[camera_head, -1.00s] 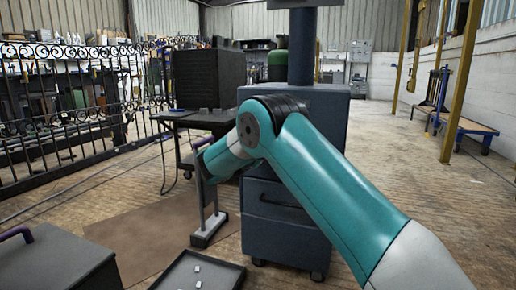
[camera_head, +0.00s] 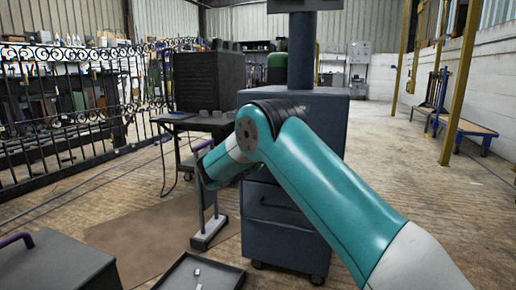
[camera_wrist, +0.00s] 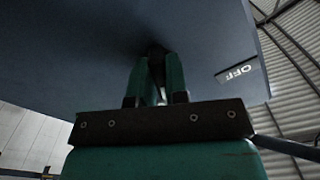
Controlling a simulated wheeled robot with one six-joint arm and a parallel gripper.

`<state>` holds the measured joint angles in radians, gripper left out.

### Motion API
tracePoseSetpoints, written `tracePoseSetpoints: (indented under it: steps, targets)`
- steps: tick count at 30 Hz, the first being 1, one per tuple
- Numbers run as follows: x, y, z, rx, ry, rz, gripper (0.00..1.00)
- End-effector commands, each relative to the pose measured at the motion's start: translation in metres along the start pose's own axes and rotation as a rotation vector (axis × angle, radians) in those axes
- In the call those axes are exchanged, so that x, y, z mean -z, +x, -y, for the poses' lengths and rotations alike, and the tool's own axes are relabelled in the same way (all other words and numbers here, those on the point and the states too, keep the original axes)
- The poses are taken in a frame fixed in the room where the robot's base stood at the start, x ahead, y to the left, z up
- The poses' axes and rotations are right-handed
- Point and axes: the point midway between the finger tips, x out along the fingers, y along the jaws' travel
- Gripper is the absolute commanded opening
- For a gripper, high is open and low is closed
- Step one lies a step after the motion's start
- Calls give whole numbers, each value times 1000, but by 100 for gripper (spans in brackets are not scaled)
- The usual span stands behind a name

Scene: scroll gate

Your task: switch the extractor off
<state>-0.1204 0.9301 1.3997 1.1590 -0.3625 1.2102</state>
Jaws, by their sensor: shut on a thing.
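The extractor is a dark blue cabinet (camera_head: 285,215) with a column on top, standing in the middle of the head view behind my arm. In the wrist view a dark blue panel (camera_wrist: 90,60) fills the upper part, with a white OFF label (camera_wrist: 236,72) at its right, seen upside down. My gripper (camera_wrist: 157,58) has its green fingers close together at the panel, shut on a small dark knob or lever (camera_wrist: 156,49). The fingers mostly hide it, so its exact position is unclear. In the head view my gripper is hidden behind my arm.
A stand with a purple handle (camera_head: 208,236) is just left of the cabinet. A shallow dark tray (camera_head: 172,277) and a grey box (camera_head: 60,268) are in front. A table (camera_head: 190,119) with a black stack is behind left.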

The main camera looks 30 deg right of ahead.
Motion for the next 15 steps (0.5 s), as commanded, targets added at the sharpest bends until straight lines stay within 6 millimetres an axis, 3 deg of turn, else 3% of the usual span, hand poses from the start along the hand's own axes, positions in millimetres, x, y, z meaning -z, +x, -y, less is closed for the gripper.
tracePoseSetpoints:
  steps: [15]
  targets:
    - [3, 0, 0, 2, -482, 2, 0]
